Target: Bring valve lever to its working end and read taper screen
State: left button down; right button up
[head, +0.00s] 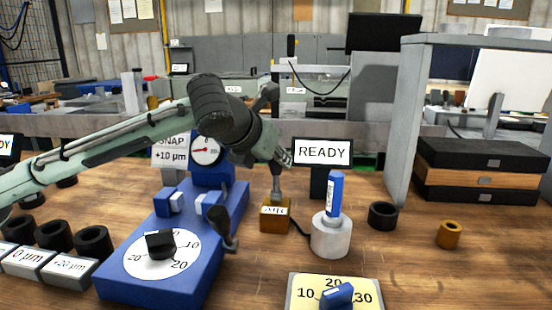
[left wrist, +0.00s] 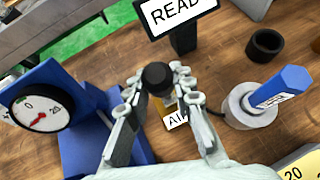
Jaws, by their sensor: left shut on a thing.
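The air valve is a brass block (head: 275,218) with a label that seems to read AIR, partly covered in the left wrist view (left wrist: 172,121). Its lever (head: 276,188) shows as a grey stem rising from the block, about upright. In the left wrist view the black knob (left wrist: 157,77) on top sits between my left gripper's fingers. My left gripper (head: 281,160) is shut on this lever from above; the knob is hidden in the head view. The taper screen (head: 322,152) behind it reads READY. My right gripper is not in view.
A blue gauge stand (head: 175,240) with dial and knob stands left of the valve. A blue-handled plug (head: 335,195) sits in a pale ring (head: 330,237) close to its right. A yellow dial plate (head: 310,280) lies in front. Bare table lies right of the brass ring (head: 449,235).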

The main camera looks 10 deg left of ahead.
pick_arm(q)
jog(key=shift+s, duration=0.25)
jog(key=shift+t, duration=0.3)
jog(key=c, duration=1.3)
grip_release()
jog(key=v, duration=1.2)
